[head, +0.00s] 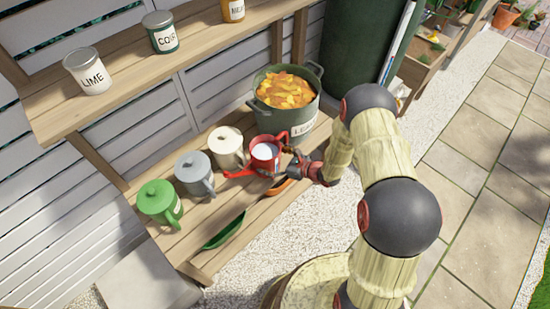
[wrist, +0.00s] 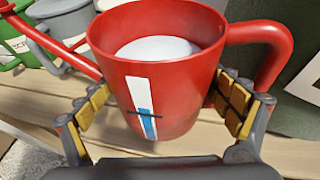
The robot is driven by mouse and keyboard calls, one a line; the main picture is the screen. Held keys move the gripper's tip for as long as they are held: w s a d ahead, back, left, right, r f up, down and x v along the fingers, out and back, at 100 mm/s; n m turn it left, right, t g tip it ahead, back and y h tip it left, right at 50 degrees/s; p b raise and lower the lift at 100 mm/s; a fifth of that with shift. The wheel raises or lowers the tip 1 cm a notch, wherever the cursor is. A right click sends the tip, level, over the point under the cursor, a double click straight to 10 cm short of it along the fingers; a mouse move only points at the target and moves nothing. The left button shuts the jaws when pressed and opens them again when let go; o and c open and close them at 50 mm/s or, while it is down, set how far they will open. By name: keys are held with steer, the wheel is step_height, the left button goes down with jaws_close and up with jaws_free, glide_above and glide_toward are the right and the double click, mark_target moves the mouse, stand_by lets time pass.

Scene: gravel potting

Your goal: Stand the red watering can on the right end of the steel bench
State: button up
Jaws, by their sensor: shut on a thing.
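The red watering can (head: 264,153) is upright at the right of a row of cans over the wooden potting shelf. My gripper (head: 297,163) is shut on it from the front right. In the wrist view the can (wrist: 158,60) fills the middle, with a yellow-padded finger of my gripper (wrist: 163,112) on each side of its body. It has a white and blue gauge strip, a pale surface inside, a spout to the left and a handle to the right. I cannot tell whether its base touches the boards. No steel bench is recognisable in either view.
Cream (head: 228,146), grey (head: 194,172) and green (head: 158,202) cans stand left of it. A large green pot of leaves (head: 286,100) is close behind. A green dish (head: 225,231) and an orange dish (head: 279,187) lie in front. Paving (head: 480,170) at right is open.

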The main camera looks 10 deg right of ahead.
steer(key=shift+w+a+f+b, duration=0.2)
steer(key=shift+f+b, duration=0.1)
steer(key=shift+f, duration=0.4)
steer(key=shift+w+a+f+b, duration=0.1)
steer(key=shift+a+f+b, duration=0.15)
steer(key=shift+f, duration=0.4)
steer(key=shift+w+f, duration=0.1)
steer(key=shift+f, duration=0.35)
steer(key=shift+f, duration=0.1)
steer(key=o, duration=1.8)
steer(key=shift+s+f, duration=0.2)
steer(key=shift+s, duration=0.05)
steer(key=shift+o, duration=0.2)
